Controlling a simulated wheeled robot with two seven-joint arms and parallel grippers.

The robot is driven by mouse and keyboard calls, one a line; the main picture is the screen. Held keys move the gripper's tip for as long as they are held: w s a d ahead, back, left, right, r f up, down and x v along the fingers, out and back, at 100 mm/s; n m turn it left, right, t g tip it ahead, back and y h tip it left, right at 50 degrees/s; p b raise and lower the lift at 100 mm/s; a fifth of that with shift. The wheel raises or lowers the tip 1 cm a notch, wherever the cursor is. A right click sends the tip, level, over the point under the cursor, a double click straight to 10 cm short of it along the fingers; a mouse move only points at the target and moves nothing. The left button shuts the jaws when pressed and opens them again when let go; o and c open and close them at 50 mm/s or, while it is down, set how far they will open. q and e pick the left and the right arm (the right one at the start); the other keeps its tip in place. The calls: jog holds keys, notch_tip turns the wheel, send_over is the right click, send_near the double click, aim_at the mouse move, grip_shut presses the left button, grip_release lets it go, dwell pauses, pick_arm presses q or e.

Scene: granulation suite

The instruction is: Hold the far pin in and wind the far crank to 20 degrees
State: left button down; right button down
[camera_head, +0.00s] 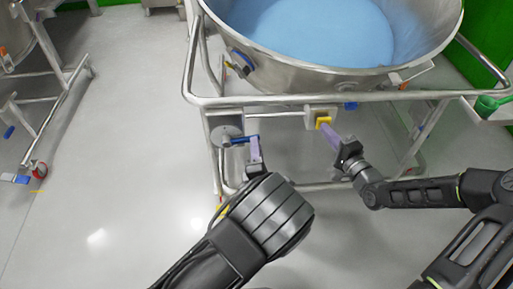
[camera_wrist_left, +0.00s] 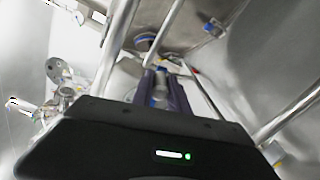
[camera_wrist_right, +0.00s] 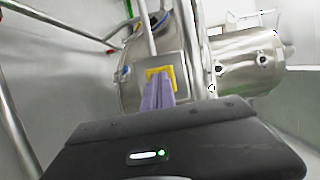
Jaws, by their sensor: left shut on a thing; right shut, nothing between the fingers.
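The crank (camera_head: 228,133) is a grey disc with a blue handle (camera_head: 241,140) on the frame under the big steel bowl. My left gripper (camera_head: 254,146) is shut on the blue handle; the handle also shows between its purple fingers in the left wrist view (camera_wrist_left: 160,77). The yellow pin (camera_head: 323,121) sits on a pale plate to the right of the crank. My right gripper (camera_head: 326,130) is shut and empty, its purple fingertips at the yellow pin, which they partly cover in the right wrist view (camera_wrist_right: 153,72). How far the pin is pressed in cannot be told.
The steel bowl (camera_head: 300,75) with blue contents stands above, ringed by a tubular rail (camera_head: 270,101). Another wheeled steel frame (camera_head: 60,75) stands at the left. A green scoop (camera_head: 488,103) lies on a shelf at the right. The floor at the lower left is clear.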

pick_arm(q)
jog(key=shift+a+r, duration=0.1)
dwell(0.4)
pick_arm(e)
jog(key=s, duration=0.8)
dwell(0.4)
pick_arm(q)
jog(key=c, duration=1.1)
grip_release()
jog(key=s, duration=1)
